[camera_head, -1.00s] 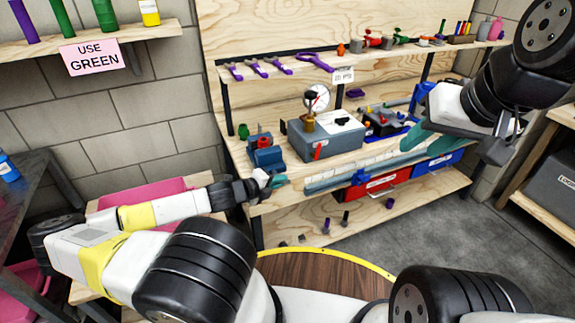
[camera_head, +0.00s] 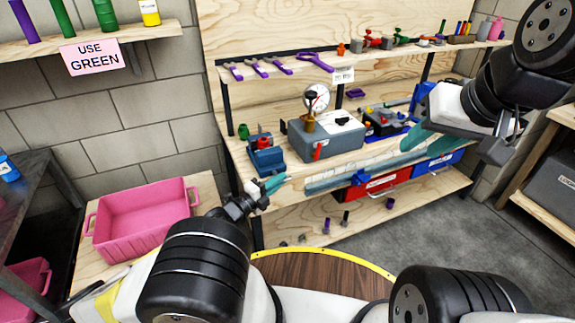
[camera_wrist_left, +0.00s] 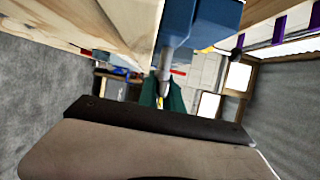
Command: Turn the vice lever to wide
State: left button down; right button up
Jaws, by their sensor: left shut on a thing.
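The blue vice (camera_head: 267,158) with a small red part on top sits at the left front of the workbench. My left gripper (camera_head: 274,184) has its teal fingers just in front of and below the vice. In the left wrist view the vice's blue body (camera_wrist_left: 200,25) is at the top, and a grey metal rod, the vice lever (camera_wrist_left: 165,72), runs down from it between the green fingers (camera_wrist_left: 170,98). The left gripper is shut on this lever. My right gripper (camera_head: 418,137) hangs over the bench's right part; its finger gap is not clear.
A grey box with a dial gauge (camera_head: 325,138) stands right of the vice. A pink crate (camera_head: 143,218) sits on a low wooden table at the left. Red (camera_head: 380,184) and blue (camera_head: 438,162) bins are under the bench edge. A round wooden tabletop (camera_head: 318,275) is in front.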

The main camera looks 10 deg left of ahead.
pick_arm(q)
jog(key=shift+d, duration=0.15)
jog(key=c, duration=1.5)
grip_release()
jog(key=shift+s+a, duration=0.4)
jog(key=v, duration=0.6)
jog(key=shift+s+a, duration=0.15)
jog(key=shift+s, duration=0.2)
